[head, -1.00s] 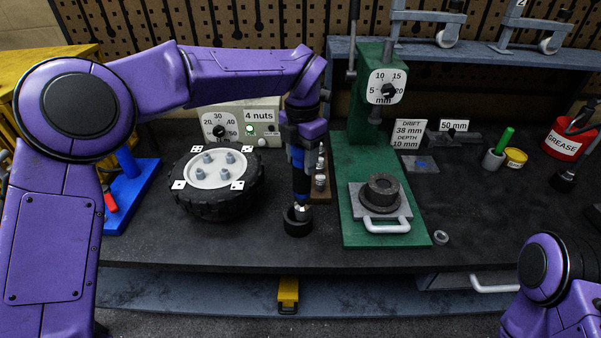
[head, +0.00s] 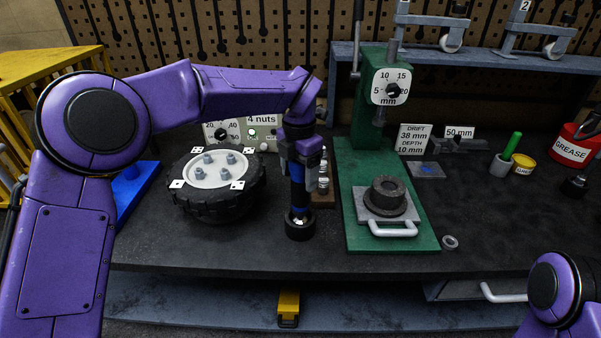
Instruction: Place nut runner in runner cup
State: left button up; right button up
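The nut runner (head: 298,194), a dark upright tool with blue parts, hangs below my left gripper (head: 300,158), which looks shut on its upper part. The runner cup (head: 300,230) is a short black cylinder near the front of the bench. The runner's silver lower end is at the cup's mouth. It looks roughly upright, and I cannot tell how deep it sits in the cup. My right gripper is out of view; only part of my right arm shows at the lower right.
A wheel (head: 216,190) with several studs lies left of the runner. Behind it is a "4 nuts" control box (head: 262,121). A rack of sockets (head: 323,185) stands close behind the runner. A green press (head: 385,240) is to the right.

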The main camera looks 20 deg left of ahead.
pick_arm(q)
jog(key=shift+d+r, duration=0.15)
jog(key=shift+r, duration=0.25)
notch_tip(320, 180, up, 12)
jog(key=shift+f, duration=0.1)
dwell(0.3)
